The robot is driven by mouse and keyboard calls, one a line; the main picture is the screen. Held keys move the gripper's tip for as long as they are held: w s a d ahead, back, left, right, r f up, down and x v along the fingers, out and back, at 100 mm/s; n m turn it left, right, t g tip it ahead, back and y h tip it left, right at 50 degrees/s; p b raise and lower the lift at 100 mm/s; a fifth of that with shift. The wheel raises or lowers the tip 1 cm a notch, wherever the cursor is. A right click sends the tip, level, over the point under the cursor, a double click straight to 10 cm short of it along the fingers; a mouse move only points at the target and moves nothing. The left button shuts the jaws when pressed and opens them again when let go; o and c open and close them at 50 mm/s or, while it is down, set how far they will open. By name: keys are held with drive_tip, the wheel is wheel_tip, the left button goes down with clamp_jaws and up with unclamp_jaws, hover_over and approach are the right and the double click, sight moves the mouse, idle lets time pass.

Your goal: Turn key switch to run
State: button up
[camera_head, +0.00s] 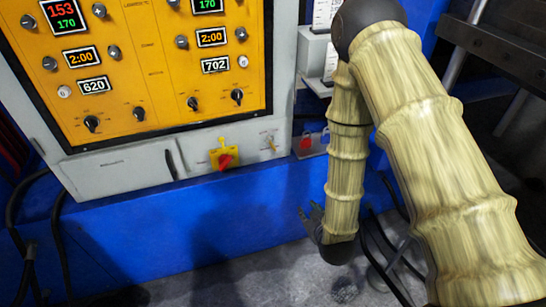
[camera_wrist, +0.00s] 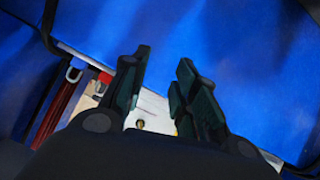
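A small key switch (camera_head: 270,143) sits on the grey lower panel, right of a red rotary handle on a yellow plate; its position is too small to read. My gripper (camera_head: 312,220) is below and right of it in the head view, apart from the panel, in front of the blue base. In the wrist view my gripper (camera_wrist: 165,68) has its two dark fingers spread with nothing between the tips. A small brassy round part (camera_wrist: 140,124) shows on a pale surface between the fingers; I cannot tell whether it is the key switch.
The red rotary handle (camera_head: 225,161) is left of the key switch. The yellow control panel (camera_head: 150,60) with displays and knobs is above. Dark cables (camera_head: 385,250) run near my gripper.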

sight(274, 149)
drive_tip(key=w+a+r+n+t+y+b, duration=0.35)
drive_tip(key=w+a+r+t, duration=0.25)
drive_tip(key=w+a+r, duration=0.4)
drive_tip(key=x, duration=0.6)
drive_tip(key=d+r+x, duration=0.1)
drive_tip(key=x, duration=0.2)
drive_tip(key=shift+w, duration=0.55)
drive_tip(key=shift+c, duration=0.2)
clamp_jaws()
